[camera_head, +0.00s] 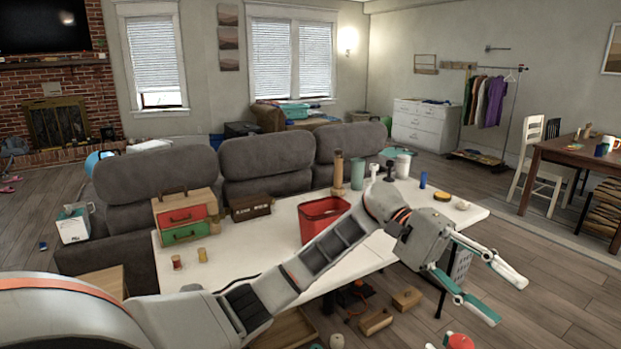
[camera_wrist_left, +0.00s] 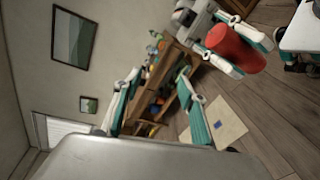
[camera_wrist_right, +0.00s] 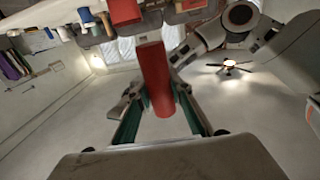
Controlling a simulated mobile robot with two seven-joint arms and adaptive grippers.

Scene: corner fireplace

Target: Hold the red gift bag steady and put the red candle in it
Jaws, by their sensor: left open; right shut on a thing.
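The red gift bag (camera_head: 318,221) stands open-topped on the white table, behind my left forearm in the head view. It also seems to show at the top of the right wrist view (camera_wrist_right: 124,12). My left gripper (camera_head: 511,303) is open and empty, past the table's front right side and away from the bag. My right gripper (camera_wrist_left: 252,58) is shut on the red candle (camera_wrist_left: 232,46), a thick red cylinder. The candle also shows between the fingers in the right wrist view (camera_wrist_right: 156,75). In the head view only a red end (camera_head: 460,341) shows at the bottom edge.
A grey sofa (camera_head: 265,160) stands behind. Wooden blocks (camera_head: 376,321) lie below the table.

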